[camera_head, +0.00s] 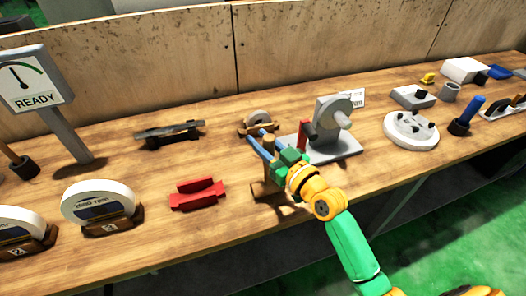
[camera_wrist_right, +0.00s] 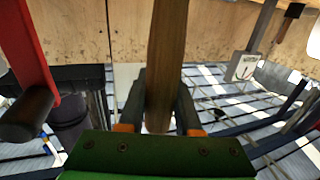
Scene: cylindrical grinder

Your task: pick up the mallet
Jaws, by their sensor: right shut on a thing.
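My right gripper (camera_head: 258,141) reaches over the middle of the bench, in front of the grey grinder fixture. In the right wrist view my right gripper (camera_wrist_right: 159,98) has its two dark fingers closed on a brown wooden handle (camera_wrist_right: 167,45), which I take to be the mallet's. The handle runs up out of the top of that view, so no mallet head shows there. In the head view a brown wooden piece (camera_head: 268,174) shows below the gripper, partly hidden by it. Whether it touches the bench I cannot tell. My left gripper is not in view.
The grey grinder fixture (camera_head: 338,146) with a red lever (camera_head: 303,136) stands close right of the gripper. A red cradle (camera_head: 198,194) lies left, with wheels on stands (camera_head: 98,201) beyond it. A round white plate (camera_head: 411,129) sits right. Bare wood lies in front.

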